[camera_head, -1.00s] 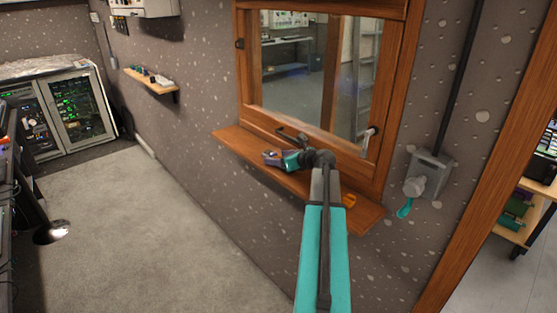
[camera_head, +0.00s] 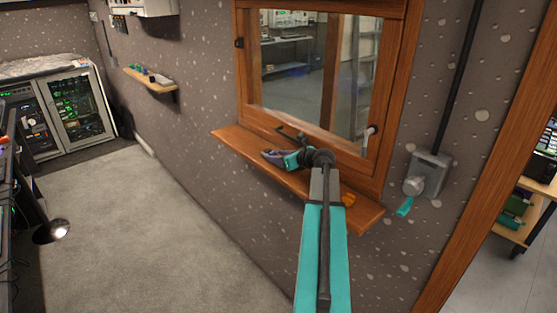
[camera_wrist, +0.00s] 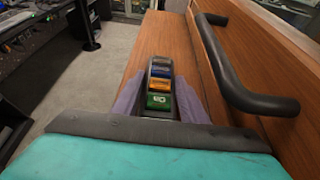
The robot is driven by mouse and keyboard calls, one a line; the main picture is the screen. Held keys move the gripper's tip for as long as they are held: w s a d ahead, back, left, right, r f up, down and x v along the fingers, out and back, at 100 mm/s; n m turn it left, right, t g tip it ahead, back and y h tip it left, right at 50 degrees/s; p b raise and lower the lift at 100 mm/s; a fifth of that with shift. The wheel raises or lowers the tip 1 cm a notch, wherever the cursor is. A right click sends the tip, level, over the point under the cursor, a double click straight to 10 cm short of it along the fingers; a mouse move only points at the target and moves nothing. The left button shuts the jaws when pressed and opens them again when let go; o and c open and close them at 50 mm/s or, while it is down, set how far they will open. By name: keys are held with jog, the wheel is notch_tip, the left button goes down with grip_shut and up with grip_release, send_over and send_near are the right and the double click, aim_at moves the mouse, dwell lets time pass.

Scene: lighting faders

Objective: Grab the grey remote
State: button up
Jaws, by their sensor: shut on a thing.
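The grey remote (camera_wrist: 160,77) shows in the wrist view as a narrow grey bar with blue, orange and green blocks along its top. It is at the wooden sill (camera_wrist: 138,60). My gripper (camera_wrist: 158,98) has its purple-grey fingers on either side of the remote and is shut on it. In the head view my gripper (camera_head: 277,155) is over the sill, below the window. The remote cannot be made out clearly there. I cannot tell whether the remote still touches the sill.
A dark curved window handle (camera_wrist: 245,80) stands close to the right of my gripper. A grey wall box (camera_head: 430,172) with a teal lever is to the right. Open carpet lies left of the sill.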

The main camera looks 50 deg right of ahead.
jog(key=shift+r+b, duration=0.15)
jog(key=shift+b, duration=0.25)
jog(key=shift+a+r, duration=0.1)
jog(key=shift+a, duration=0.05)
jog(key=w+a+b, duration=0.1)
jog(key=a+b, duration=0.3)
jog(key=a, duration=1.3)
jog(key=shift+w+a, duration=0.15)
jog(key=shift+a, duration=0.15)
